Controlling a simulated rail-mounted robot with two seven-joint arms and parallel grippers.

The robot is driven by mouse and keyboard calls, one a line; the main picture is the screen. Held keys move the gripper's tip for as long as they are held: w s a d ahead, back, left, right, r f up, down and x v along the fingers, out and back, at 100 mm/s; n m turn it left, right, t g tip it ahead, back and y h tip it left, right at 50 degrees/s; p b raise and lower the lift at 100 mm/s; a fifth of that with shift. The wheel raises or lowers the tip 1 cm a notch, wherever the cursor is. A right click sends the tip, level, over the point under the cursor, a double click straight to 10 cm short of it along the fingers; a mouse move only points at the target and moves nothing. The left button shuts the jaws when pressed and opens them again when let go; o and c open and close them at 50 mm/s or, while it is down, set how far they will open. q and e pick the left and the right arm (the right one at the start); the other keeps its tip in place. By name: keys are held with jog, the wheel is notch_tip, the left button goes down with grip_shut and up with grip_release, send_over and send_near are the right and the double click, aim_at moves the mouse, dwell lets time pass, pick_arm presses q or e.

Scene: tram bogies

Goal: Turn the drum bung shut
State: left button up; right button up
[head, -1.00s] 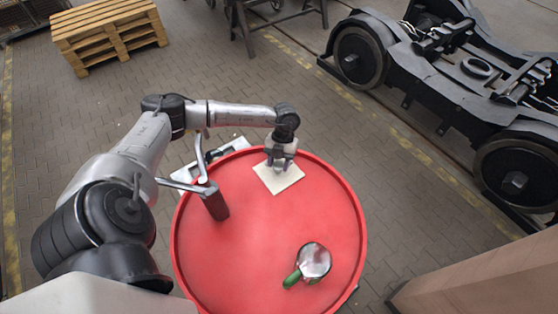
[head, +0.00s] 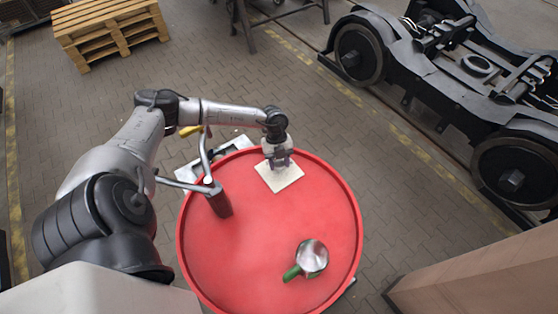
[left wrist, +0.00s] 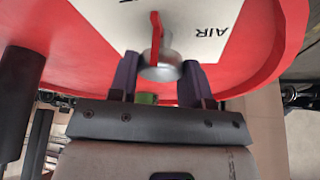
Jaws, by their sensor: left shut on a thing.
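The red drum (head: 250,240) stands upright with its top facing me. A cream label plate (head: 288,181) lies near its far rim; the left wrist view shows the word AIR on it. The bung (left wrist: 160,68) is a round silver cap with a red pointer (left wrist: 156,35), which points up in that view, left of AIR. My left gripper (head: 278,160) reaches down over the plate. In the left wrist view its dark purple fingers (left wrist: 160,82) are shut on the bung, one on each side. In the head view the gripper hides the bung. My right gripper is out of view.
A metal jug (head: 313,258) with a green handle stands on the drum's near right. A dark upright cylinder (head: 220,204) with a bent metal lever (head: 180,184) stands at its left rim. A wooden pallet stack (head: 110,30) and a bogie (head: 450,90) are beyond.

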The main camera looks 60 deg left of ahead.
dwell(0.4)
pick_arm(q)
jog(key=o, duration=0.9)
jog(key=shift+b+v, duration=1.65)
jog(key=shift+v, duration=5.25)
jog(key=shift+a, duration=0.1)
